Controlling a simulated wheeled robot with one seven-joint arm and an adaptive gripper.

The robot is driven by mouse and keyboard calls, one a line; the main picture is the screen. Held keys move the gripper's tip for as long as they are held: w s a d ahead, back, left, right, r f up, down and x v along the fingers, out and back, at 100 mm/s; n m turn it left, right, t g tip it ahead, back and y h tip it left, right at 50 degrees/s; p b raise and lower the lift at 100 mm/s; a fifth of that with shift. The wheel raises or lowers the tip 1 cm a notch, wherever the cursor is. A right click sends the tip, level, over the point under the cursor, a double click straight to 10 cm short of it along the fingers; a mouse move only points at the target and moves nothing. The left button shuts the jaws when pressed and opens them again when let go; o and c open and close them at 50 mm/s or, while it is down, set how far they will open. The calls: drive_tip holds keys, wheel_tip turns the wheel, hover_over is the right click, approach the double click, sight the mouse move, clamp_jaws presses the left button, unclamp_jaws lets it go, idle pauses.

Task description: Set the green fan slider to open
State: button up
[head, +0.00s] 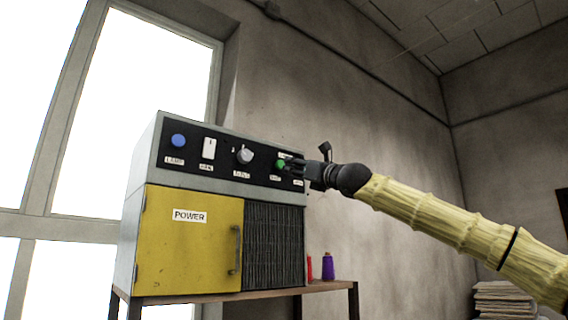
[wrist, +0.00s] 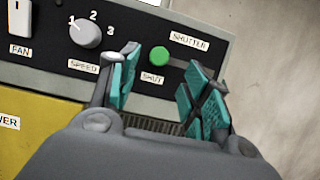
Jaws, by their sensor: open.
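The green slider knob (head: 280,164) is at the right end of the black control panel, partly beside my gripper. In the wrist view the green knob (wrist: 159,55) sits under a label reading SHUTTER (wrist: 189,40) and above one reading SHUT (wrist: 153,78); the FAN label belongs to a white switch (wrist: 20,18). My gripper (wrist: 158,72) is open and empty, with teal pads on either side of the knob's line. In the head view my gripper (head: 300,169) is at the panel's right end. Contact with the knob cannot be told. The slider's right part is hidden by my right finger.
The panel also has a blue button (head: 178,140) and a grey speed dial (head: 244,155). Below are a yellow POWER door (head: 188,250) with a handle and a dark grille (head: 274,245). Purple (head: 328,266) and red spools stand right of the box. Wall space to the right is free.

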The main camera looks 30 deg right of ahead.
sight(282, 164)
drive_tip(key=p+x, duration=0.1)
drive_tip(key=x, duration=0.2)
drive_tip(key=p+x, duration=0.1)
drive_tip(key=x, duration=0.2)
drive_tip(key=shift+d, duration=0.2)
drive_tip(key=shift+w+a+r+p, duration=0.2)
drive_tip(key=shift+w+p, duration=0.1)
drive_tip(key=shift+w, duration=0.4)
drive_tip(key=shift+d, duration=0.1)
clamp_jaws()
